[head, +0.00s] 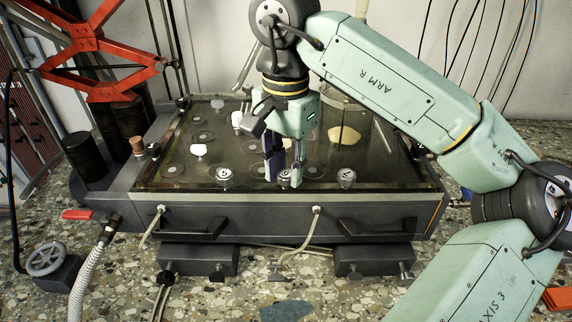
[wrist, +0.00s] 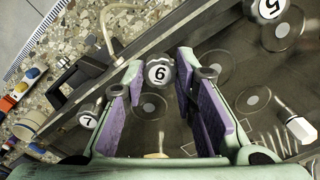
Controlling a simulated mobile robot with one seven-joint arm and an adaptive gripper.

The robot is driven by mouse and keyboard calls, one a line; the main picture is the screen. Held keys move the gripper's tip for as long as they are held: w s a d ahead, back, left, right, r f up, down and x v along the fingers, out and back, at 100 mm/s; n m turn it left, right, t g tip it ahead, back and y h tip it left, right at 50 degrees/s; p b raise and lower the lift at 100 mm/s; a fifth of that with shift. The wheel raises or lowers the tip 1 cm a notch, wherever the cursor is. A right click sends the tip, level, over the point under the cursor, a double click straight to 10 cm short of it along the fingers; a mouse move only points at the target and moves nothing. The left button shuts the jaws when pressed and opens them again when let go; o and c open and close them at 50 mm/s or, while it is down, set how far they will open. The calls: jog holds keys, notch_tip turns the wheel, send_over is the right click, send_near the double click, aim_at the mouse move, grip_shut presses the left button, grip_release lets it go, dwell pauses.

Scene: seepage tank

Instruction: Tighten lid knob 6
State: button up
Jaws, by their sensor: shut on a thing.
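Lid knob 6 (wrist: 159,73) is a round knob with a dark grip and a white face marked 6. In the wrist view it sits between the tips of my gripper's purple-padded fingers (wrist: 161,64). In the head view my gripper (head: 284,165) points down at the front edge of the tank lid (head: 190,183), shut on knob 6 (head: 286,179), which is partly hidden by the fingers. Knob 5 (wrist: 269,8) and knob 7 (wrist: 88,121) stand to either side of it in the wrist view.
In the head view a knob (head: 224,176) stands left of my gripper and another (head: 347,178) right of it. Pale upright fittings (head: 198,150) stand farther back on the lid. Handles (head: 190,230) and hoses (head: 317,225) stick out from the tank's front.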

jog(key=shift+m, duration=0.3)
grip_shut()
jog(key=shift+f+m+b, duration=0.1)
jog(key=shift+m+b, duration=0.45)
jog(key=shift+m, duration=0.45)
jog(key=m+b, duration=0.1)
jog(key=m, duration=0.2)
jog(key=shift+m, duration=0.3)
jog(key=m+b, duration=0.1)
jog(key=m, duration=0.5)
jog(key=m+b, duration=0.1)
jog(key=m, duration=0.5)
jog(key=shift+m, duration=0.3)
jog(key=m+b, duration=0.1)
jog(key=m, duration=0.5)
jog(key=shift+m, duration=0.4)
jog(key=o, duration=1)
grip_release()
